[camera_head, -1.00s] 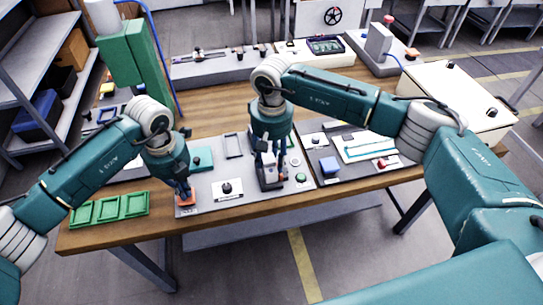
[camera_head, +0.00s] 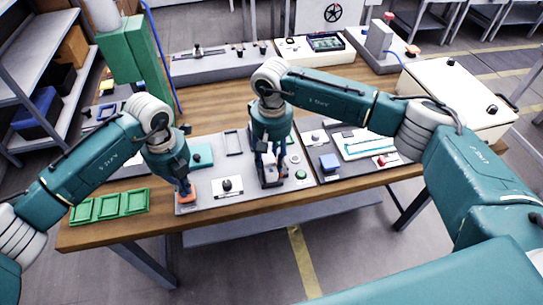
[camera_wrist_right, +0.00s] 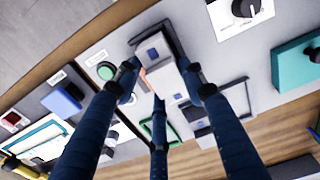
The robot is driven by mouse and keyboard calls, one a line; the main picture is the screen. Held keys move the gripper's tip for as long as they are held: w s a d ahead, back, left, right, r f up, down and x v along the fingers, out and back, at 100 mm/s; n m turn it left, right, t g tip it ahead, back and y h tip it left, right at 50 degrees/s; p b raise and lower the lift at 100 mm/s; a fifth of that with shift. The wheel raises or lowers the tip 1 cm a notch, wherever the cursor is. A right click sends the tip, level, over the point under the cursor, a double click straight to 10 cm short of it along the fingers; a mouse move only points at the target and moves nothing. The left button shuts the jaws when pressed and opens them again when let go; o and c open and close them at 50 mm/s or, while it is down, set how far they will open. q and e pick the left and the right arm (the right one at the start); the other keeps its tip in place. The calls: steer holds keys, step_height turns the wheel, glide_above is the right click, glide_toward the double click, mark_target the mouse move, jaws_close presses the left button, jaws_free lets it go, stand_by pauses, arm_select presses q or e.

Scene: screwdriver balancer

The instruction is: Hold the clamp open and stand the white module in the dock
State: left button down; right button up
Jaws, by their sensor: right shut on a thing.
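My right gripper (camera_head: 268,166) is low over a dark dock (camera_head: 270,184) near the front of the grey board. In the right wrist view my right gripper (camera_wrist_right: 160,82) is shut on the white module (camera_wrist_right: 166,82), a pale block with small blue marks. The dark rim of the dock (camera_wrist_right: 179,41) shows around the module's far end; whether it is fully seated cannot be told. My left gripper (camera_head: 184,190) is down at an orange block (camera_head: 187,199), which I take to be the clamp's. Its fingers are too small to tell open or shut.
Left of the board lies a green three-part tray (camera_head: 110,207). On the board are a black knob on a white plate (camera_head: 227,187), a teal block (camera_head: 202,155) and a green button (camera_head: 301,174). A blue block (camera_head: 329,162) lies on the panel to the right.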

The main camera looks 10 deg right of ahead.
steer(key=shift+f, duration=0.4)
steer(key=o, duration=1.3)
step_height(320, 180, up, 12)
steer(key=shift+d, duration=0.1)
steer(key=shift+r, duration=3)
